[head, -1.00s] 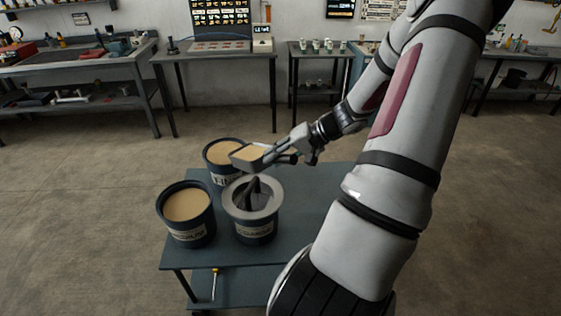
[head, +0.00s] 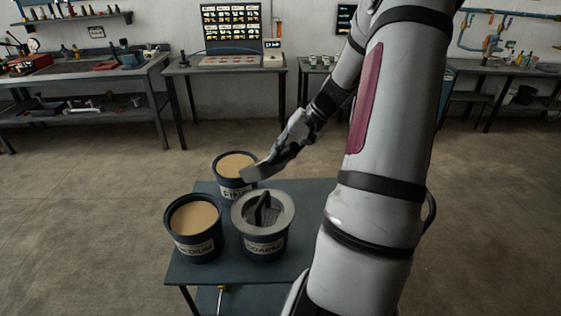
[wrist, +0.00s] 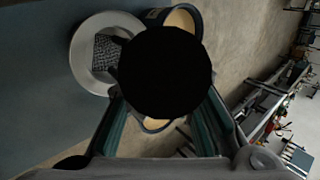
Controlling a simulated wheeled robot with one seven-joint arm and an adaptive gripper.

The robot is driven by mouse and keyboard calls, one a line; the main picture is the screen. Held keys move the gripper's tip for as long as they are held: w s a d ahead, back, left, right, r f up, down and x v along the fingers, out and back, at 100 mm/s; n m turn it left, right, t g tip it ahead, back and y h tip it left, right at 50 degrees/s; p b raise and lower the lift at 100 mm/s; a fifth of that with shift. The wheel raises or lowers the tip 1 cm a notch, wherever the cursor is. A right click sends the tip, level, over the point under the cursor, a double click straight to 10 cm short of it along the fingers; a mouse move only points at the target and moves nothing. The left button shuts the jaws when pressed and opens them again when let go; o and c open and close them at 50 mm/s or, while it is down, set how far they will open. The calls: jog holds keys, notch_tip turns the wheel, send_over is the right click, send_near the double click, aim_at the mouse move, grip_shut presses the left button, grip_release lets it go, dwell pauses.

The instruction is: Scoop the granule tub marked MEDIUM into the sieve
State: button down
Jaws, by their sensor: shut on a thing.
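The tub marked MEDIUM (head: 194,246), dark with tan granules, stands at the table's front left. The sieve (head: 285,216), a wide grey ring with dark mesh and a black piece across it, sits on the tub marked COARSE (head: 262,246); it also shows in the wrist view (wrist: 82,75). No tan granules show in it. My gripper (head: 291,146) is shut on a grey scoop (head: 262,173). The scoop is tilted above and behind the sieve, beside the FINE tub; its inside is hidden. In the wrist view a black round shape covers the middle.
The tub marked FINE (head: 232,187), with tan granules, stands at the back of the blue-grey table (head: 220,272). The table's right part is largely behind my arm. Workbenches (head: 225,70) line the far wall, with open floor between.

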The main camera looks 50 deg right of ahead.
jog(key=shift+w+d+r+g+b, duration=0.2)
jog(key=shift+w+r+g+b, duration=0.7)
jog(key=shift+w+b, duration=0.15)
jog(key=shift+w+d+r+m+g+y+b, duration=0.15)
jog(key=shift+w+r+m+g+b, duration=0.2)
jog(key=shift+w+g, duration=0.35)
jog(key=shift+w+d+r+m+g+y+b, duration=0.1)
jog(key=shift+w+d+r+g+b, duration=0.1)
jog(key=shift+w+g+b, duration=0.5)
jog(key=shift+w+d+r+m+g+y+b, duration=0.1)
jog(key=shift+w+r+m+g+b, duration=0.25)
jog(key=shift+w, duration=0.65)
jog(key=shift+f, duration=0.1)
